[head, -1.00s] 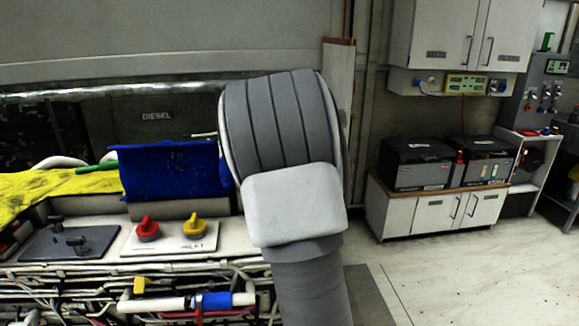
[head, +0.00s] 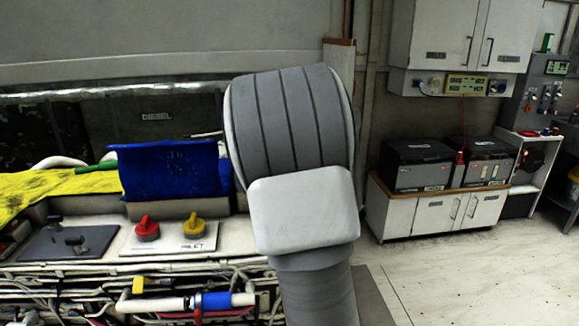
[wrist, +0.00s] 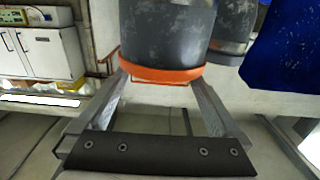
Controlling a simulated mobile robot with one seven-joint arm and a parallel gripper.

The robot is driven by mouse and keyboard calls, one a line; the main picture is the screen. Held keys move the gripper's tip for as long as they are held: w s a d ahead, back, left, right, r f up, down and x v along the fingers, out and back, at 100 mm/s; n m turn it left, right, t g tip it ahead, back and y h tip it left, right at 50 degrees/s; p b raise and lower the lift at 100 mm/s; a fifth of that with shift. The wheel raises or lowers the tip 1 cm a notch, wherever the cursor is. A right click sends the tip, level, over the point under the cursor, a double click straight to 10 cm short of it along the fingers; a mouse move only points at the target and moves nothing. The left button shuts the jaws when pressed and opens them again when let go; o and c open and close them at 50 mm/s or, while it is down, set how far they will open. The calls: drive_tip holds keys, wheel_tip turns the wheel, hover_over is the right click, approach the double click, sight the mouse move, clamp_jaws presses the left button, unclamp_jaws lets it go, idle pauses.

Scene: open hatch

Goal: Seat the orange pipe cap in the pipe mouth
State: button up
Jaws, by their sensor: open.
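In the wrist view a dark, scuffed pipe (wrist: 166,30) comes down from the top edge. The orange pipe cap (wrist: 160,75) shows as an orange band at its near end, against the pipe mouth; I cannot tell how deep it sits. My gripper (wrist: 158,82) is open, its two fingers reaching up toward the left and right sides of the cap. I cannot tell whether either finger touches it. In the head view my own arm fills the middle, and the gripper, cap and pipe mouth are hidden.
A second dark cylinder (wrist: 231,35) stands close to the pipe's right. A blue cloth (head: 170,170) hangs nearby, beside a yellow cloth (head: 60,190). Red (head: 147,229) and yellow (head: 194,226) valve knobs stand on a panel. White cabinets (head: 437,215) and open floor lie right.

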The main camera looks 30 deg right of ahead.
drive_tip(key=shift+b+v, duration=0.8)
drive_tip(key=shift+v, duration=2)
drive_tip(key=shift+a+f, duration=0.1)
